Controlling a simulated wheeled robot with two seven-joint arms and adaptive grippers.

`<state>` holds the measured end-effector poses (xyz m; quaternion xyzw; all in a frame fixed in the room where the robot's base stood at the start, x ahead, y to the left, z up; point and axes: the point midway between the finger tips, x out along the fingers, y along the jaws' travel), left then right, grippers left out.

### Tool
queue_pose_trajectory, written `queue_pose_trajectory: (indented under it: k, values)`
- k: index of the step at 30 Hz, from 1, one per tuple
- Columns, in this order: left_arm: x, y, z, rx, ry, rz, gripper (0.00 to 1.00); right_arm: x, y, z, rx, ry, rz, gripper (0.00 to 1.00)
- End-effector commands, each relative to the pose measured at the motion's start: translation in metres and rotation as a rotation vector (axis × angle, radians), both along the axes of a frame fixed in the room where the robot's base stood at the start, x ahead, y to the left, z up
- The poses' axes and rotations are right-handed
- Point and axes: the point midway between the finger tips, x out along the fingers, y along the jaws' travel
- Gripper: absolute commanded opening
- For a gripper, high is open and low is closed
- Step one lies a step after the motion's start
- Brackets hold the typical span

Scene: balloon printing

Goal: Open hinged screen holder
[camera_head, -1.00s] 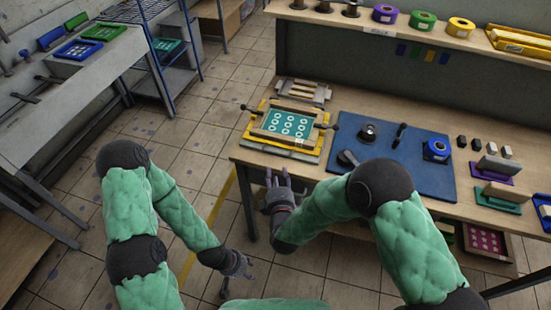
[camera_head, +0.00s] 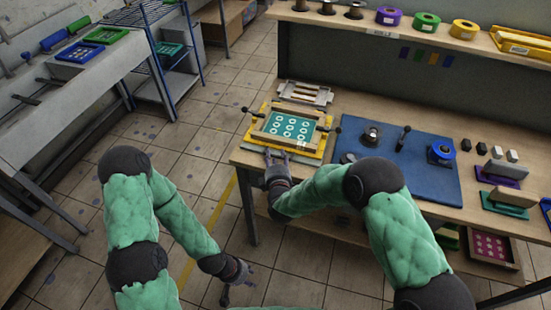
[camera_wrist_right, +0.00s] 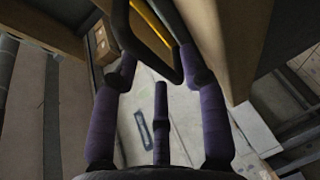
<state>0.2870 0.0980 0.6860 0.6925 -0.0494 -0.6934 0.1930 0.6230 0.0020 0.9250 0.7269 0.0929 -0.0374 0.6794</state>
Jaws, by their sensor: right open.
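The hinged screen holder, a wooden frame (camera_head: 262,137) around a green screen with white rings (camera_head: 290,128), lies flat on a yellow base (camera_head: 313,154) at the table's left end. Black knobs stick out at both its sides. My right gripper (camera_head: 277,155) is at the holder's front edge, fingers spread. In the right wrist view, my right gripper (camera_wrist_right: 158,75) is open, and a black loop-shaped bar (camera_wrist_right: 149,62) shows between its fingers; I cannot tell if they touch it. My left gripper (camera_head: 238,290) hangs low over the floor, its fingers apart and empty.
A blue mat (camera_head: 428,185) with dark tools and a blue roll lies right of the holder. A grey slatted rack (camera_head: 305,92) sits behind it. Small stands (camera_head: 508,200) are at the right. A shelf with tape rolls (camera_head: 426,22) runs along the back.

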Motion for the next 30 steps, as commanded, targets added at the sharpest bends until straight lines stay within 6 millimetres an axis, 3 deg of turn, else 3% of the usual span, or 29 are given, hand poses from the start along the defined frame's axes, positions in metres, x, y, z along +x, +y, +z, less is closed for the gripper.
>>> queue_pose_trajectory:
  k: [5,10,20,30]
  values:
    - [0.0,0.0,0.0,0.0,0.0,0.0,0.4,0.0,0.0,0.0,0.0,0.0,0.0,0.44]
    - [0.0,0.0,0.0,0.0,0.0,0.0,0.4,0.0,0.0,0.0,0.0,0.0,0.0,0.0]
    - [0.0,0.0,0.003,0.0,0.0,0.0,0.4,0.0,0.0,0.003,0.001,0.005,-0.001,0.0]
    - [0.0,0.0,0.038,0.0,0.0,0.0,0.4,0.003,-0.001,0.033,0.025,0.067,-0.002,0.0]
